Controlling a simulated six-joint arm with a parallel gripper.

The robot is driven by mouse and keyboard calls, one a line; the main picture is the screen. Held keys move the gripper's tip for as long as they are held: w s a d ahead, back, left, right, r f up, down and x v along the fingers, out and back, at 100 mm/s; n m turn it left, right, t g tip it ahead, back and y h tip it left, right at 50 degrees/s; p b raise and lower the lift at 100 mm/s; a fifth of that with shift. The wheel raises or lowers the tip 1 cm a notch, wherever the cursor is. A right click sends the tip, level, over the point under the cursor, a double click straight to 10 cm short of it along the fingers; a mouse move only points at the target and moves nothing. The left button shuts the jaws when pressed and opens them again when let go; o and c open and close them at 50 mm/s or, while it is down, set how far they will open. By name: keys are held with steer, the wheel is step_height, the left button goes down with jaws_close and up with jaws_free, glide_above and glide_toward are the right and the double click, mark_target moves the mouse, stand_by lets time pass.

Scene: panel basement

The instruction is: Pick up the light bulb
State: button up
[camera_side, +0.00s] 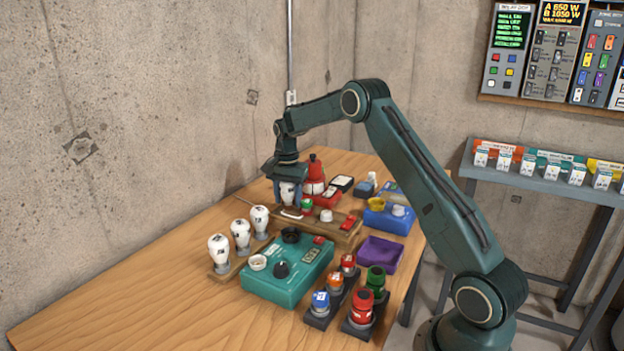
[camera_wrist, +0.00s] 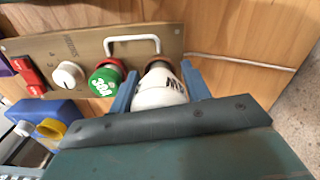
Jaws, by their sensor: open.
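A white light bulb (camera_wrist: 158,90) with dark print stands in a socket at the end of a brass-coloured panel (camera_wrist: 85,48). In the wrist view it sits between the two blue fingers of my gripper (camera_wrist: 158,88), which is open around it. In the side view my gripper (camera_side: 288,192) points down over the bulb (camera_side: 287,192) at the panel's far left end. Whether either finger touches the glass I cannot tell. Three more white bulbs (camera_side: 240,234) stand upright in a wooden rack at the left.
Beside the bulb on the panel are a green 30A plug (camera_wrist: 105,78), a white knob (camera_wrist: 68,75), a red switch (camera_wrist: 28,74) and a white handle (camera_wrist: 132,42). A teal box (camera_side: 290,278) and purple tray (camera_side: 380,252) stand nearer. The table's front left is clear.

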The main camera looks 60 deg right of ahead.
steer(key=shift+c, duration=0.4)
steer(key=c, duration=0.5)
steer(key=shift+r, duration=0.15)
steer(key=shift+c, duration=0.2)
step_height(320, 180, up, 20)
stand_by(0.4)
steer(key=shift+s, duration=0.1)
stand_by(0.6)
